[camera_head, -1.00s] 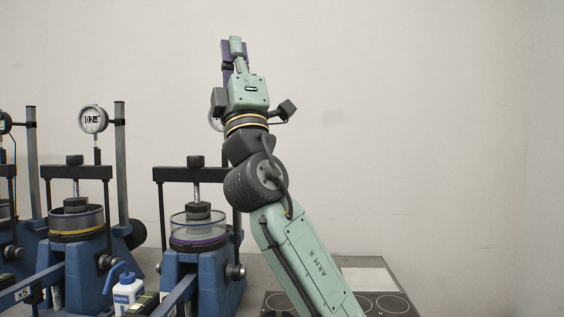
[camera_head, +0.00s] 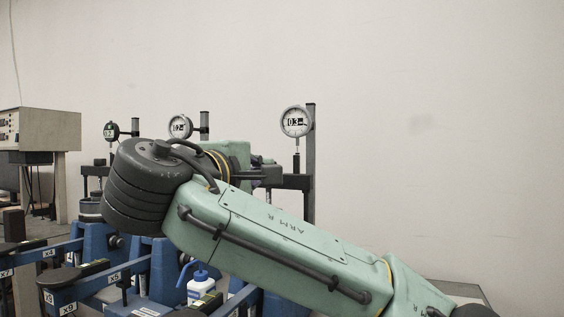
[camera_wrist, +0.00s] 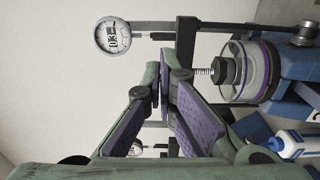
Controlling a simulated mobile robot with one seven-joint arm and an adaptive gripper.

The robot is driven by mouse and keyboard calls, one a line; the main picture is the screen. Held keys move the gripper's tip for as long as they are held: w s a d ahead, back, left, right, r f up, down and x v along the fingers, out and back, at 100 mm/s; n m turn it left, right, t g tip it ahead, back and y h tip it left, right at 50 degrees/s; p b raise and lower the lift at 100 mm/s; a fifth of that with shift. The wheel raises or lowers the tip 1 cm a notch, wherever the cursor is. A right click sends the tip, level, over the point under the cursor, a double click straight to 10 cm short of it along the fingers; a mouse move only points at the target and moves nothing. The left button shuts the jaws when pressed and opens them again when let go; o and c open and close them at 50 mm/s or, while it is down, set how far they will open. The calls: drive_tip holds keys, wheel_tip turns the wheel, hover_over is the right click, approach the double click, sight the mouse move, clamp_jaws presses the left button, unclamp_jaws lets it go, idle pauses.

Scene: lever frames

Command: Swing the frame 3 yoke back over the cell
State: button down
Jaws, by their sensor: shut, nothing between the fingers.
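Frame 3 is the right-hand one; its dial gauge (camera_head: 295,121) stands on a dark post, and the gauge also shows in the wrist view (camera_wrist: 112,35). In the sideways wrist view, its dark yoke crossbar (camera_wrist: 186,45) lies across the line of the cell (camera_wrist: 252,70), with the screw and black nut (camera_wrist: 224,70) pointing at the cell. The yoke (camera_head: 292,181) looks upright in the head view, where my arm hides the cell. My gripper (camera_wrist: 163,82) is shut and empty, its purple-padded fingertips close to the crossbar; I cannot tell whether they touch.
Other blue lever frames stand to the left, with numbered lever arms (camera_head: 95,285) reaching forward. A white bottle with a blue cap (camera_head: 200,285) stands among them, and it also shows in the wrist view (camera_wrist: 290,143). A grey cabinet (camera_head: 45,130) is far left. Bare wall fills the right.

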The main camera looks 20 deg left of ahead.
drive_tip(key=w+p, duration=0.2)
drive_tip(key=p, duration=0.3)
approach(297, 159)
drive_tip(key=w, duration=0.5)
drive_tip(key=shift+w+f, duration=0.15)
drive_tip(key=shift+w, duration=0.1)
drive_tip(key=shift+w+f, duration=0.1)
drive_tip(key=shift+w, duration=0.7)
drive_tip(key=w, duration=0.2)
drive_tip(key=shift+w+d+r+p, duration=0.15)
drive_tip(key=shift+w+r+p, duration=0.15)
drive_tip(key=shift+p, duration=0.1)
drive_tip(key=shift+s+d+r, duration=0.1)
drive_tip(key=shift+s+r, duration=0.05)
